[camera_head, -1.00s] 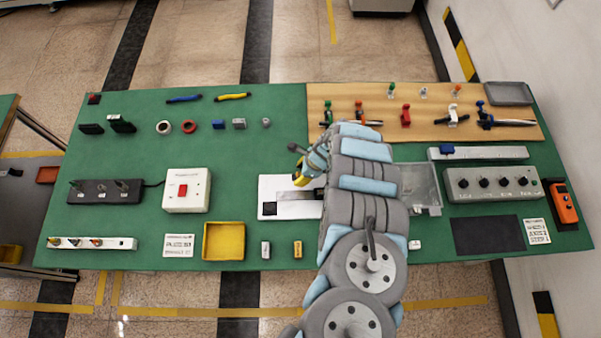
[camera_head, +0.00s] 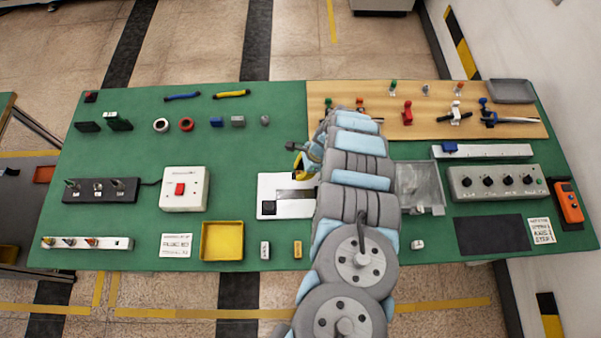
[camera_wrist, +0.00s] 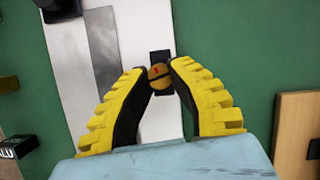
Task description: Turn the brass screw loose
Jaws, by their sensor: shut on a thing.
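My gripper (camera_wrist: 159,77) has yellow ribbed fingers with dark inner pads. Its fingertips are closed on the two sides of the screw head. In the head view my gripper (camera_head: 300,166) is at the back right of the white plate (camera_head: 270,190), and my arm hides part of the plate. The screw cannot be made out there.
The green bench (camera_head: 130,225) holds a white box with a red switch (camera_head: 185,190) and a yellow tray (camera_head: 222,258) left of the plate. A clear tray (camera_head: 420,187) is to the right. A wooden board (camera_head: 390,128) with several clamps lies behind. Bare green surface lies left of my gripper.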

